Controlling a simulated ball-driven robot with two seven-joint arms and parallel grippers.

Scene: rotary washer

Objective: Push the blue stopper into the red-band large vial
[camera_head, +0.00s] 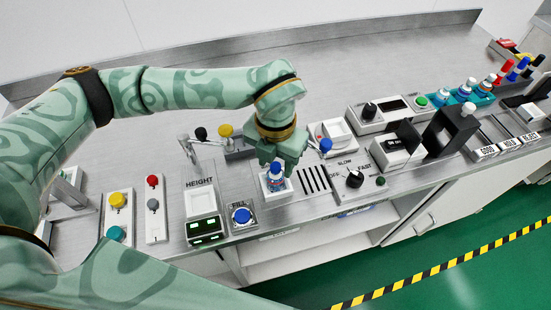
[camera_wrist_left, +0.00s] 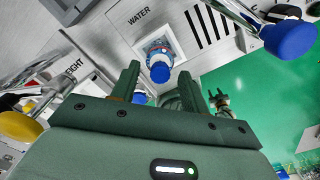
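A vial (camera_head: 276,183) stands on the white square pad in the head view, under my left gripper (camera_head: 279,161). In the left wrist view the vial (camera_wrist_left: 158,46) has a label with some red, and a blue stopper (camera_wrist_left: 160,72) sits at its top. How deep the stopper sits cannot be told. My left gripper is open, its two fingers apart and pointing towards the vial, with nothing between them. A small dark green gripper, likely my right one (camera_wrist_left: 222,100), shows in the left wrist view over the green floor; its opening is unclear.
A lever with a blue knob (camera_head: 326,145) stands right of the left gripper; a yellow-knobbed lever (camera_head: 226,131) stands to its left. A HEIGHT panel (camera_head: 201,203) and blue button (camera_head: 241,215) lie in front left. A teal rack (camera_head: 482,98) of capped vials stands far right.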

